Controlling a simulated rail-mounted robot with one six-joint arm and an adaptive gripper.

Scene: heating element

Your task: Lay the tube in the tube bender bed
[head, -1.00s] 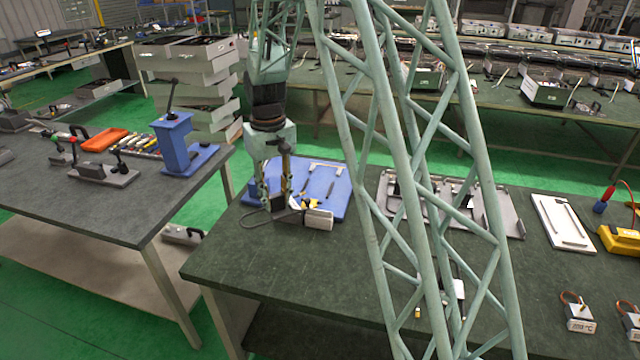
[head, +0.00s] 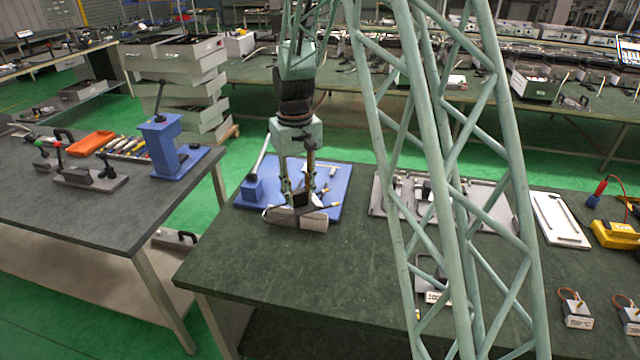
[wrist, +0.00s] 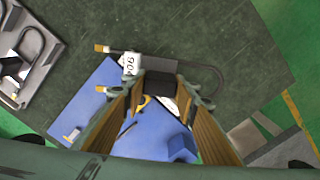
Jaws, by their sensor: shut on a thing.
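My gripper (head: 301,196) is shut on a dark U-shaped tube, in front of and above the near edge of the blue tube bender plate (head: 340,180). The tube's grey bend (head: 268,216) sticks out to the left in the head view. In the wrist view, the tube (wrist: 217,76) loops right of my gripper (wrist: 160,92), and its copper-coloured ends point left. A pale labelled block (wrist: 130,64) is beside the fingers. The blue bender (wrist: 150,140) shows below and between the fingers. My gripper partly hides the bed; tube contact with it cannot be told.
A lever stands on a blue block (head: 253,188) at the plate's left. A grey tray (head: 378,195), white panel (head: 560,220) and yellow device (head: 615,235) lie to the right. A blue press (head: 162,148) stands on the left table.

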